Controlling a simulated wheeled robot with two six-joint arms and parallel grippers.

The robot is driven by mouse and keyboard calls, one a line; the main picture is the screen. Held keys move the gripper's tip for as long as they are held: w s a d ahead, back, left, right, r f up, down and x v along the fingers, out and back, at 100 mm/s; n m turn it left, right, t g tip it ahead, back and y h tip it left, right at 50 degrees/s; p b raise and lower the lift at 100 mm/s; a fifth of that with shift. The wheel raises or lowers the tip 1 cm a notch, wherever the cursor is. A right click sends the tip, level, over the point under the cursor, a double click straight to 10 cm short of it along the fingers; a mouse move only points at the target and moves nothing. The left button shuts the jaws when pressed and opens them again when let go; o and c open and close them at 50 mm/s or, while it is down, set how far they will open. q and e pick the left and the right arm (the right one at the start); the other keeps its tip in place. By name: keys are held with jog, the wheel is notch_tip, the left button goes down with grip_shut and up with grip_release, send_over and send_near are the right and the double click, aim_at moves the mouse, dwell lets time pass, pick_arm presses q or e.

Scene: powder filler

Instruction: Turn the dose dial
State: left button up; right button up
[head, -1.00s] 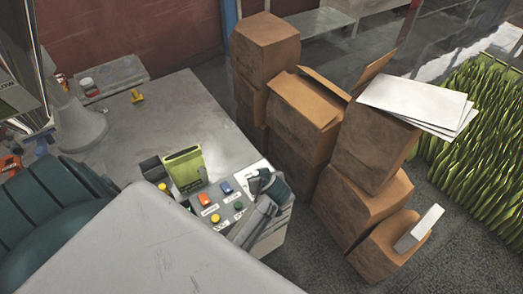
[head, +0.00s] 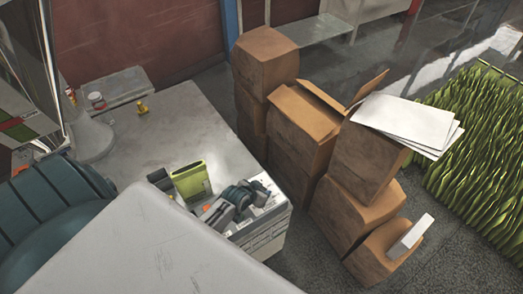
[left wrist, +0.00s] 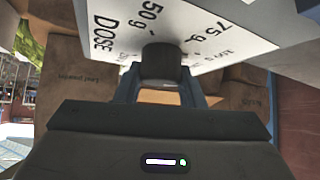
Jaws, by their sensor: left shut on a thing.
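The dose dial (left wrist: 160,62) is a dark knob on a white plate (left wrist: 105,25) marked "DOSE", "50 g" and "75 g" in the left wrist view. My left gripper (left wrist: 158,80) is shut on the dial, with one blue finger on each side of it. In the head view my left gripper (head: 250,193) reaches the right end of the filler's control panel (head: 273,205) and hides most of the dial there. The dial's pointer cannot be made out. My right gripper is not in view.
A grey table (head: 165,130) carries a small yellow item (head: 142,108). Stacked brown boxes (head: 300,130) stand close on the right. A large pale surface (head: 170,245) fills the front.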

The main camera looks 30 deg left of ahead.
pick_arm(q)
jog(key=shift+w+a+f+m+h+b, duration=0.15)
jog(key=shift+m+h+b, duration=0.15)
jog(key=shift+m+b, duration=0.15)
jog(key=m+h+b, duration=0.2)
jog(key=b, duration=0.2)
jog(key=m+g+h+b, duration=0.1)
jog(key=m+h+b, duration=0.1)
jog(key=m+b, duration=0.1)
jog(key=shift+f+m+g+b, duration=0.1)
jog(key=shift+m+g+b, duration=0.25)
jog(key=shift+b, duration=0.2)
jog(key=shift+m+g+h+b, duration=0.25)
jog(key=shift+m+h+b, duration=0.2)
jog(key=shift+b, duration=0.2)
jog(key=shift+r+m+b, duration=0.2)
jog(key=shift+m+b, duration=0.15)
jog(key=o, duration=1)
jog(key=shift+d, duration=0.2)
